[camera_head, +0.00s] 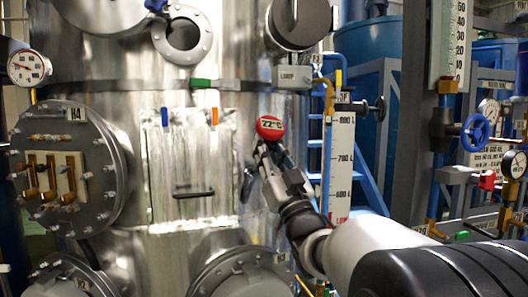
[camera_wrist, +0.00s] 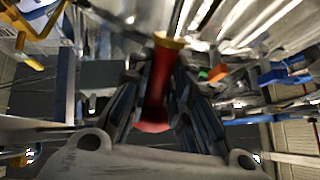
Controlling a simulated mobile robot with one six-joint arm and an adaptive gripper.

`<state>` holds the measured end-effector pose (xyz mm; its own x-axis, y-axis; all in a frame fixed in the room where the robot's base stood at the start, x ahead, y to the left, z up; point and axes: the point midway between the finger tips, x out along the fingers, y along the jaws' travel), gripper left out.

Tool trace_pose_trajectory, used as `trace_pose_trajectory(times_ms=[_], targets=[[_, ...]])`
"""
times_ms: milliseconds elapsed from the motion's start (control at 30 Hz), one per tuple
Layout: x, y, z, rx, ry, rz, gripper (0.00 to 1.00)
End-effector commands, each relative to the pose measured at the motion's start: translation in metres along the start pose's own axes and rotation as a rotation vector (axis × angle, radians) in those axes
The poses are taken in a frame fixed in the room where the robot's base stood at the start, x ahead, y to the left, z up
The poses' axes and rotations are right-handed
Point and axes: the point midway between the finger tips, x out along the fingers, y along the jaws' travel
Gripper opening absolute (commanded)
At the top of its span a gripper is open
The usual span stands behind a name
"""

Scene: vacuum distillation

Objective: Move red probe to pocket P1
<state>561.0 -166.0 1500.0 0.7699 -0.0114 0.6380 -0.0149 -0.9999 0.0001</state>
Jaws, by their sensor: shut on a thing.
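The red probe (camera_head: 270,127) has a round red head with a dark display reading about 22 °C. It is held up in front of the steel vessel (camera_head: 255,180). My gripper (camera_head: 268,150) is shut on it from below and to the right. In the wrist view the red probe (camera_wrist: 157,90) stands between the two dark fingers of my gripper (camera_wrist: 155,85), with a yellowish end at the top. I cannot tell which place is pocket P1.
A round flange marked H4 (camera_head: 70,165) juts out at the left. A green tag (camera_head: 200,83) and a small grey box (camera_head: 291,76) sit on the band above. A white level scale (camera_head: 340,160) and blue ladder (camera_head: 372,185) stand to the right.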

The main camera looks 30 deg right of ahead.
Motion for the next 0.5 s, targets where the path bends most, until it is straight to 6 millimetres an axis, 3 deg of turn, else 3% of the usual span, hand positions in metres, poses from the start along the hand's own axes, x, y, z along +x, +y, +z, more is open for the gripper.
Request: trace_pose_trajectory(times_ms=[500], targets=[[0.000,0.000,-0.022,0.000,0.001,0.001,0.00]])
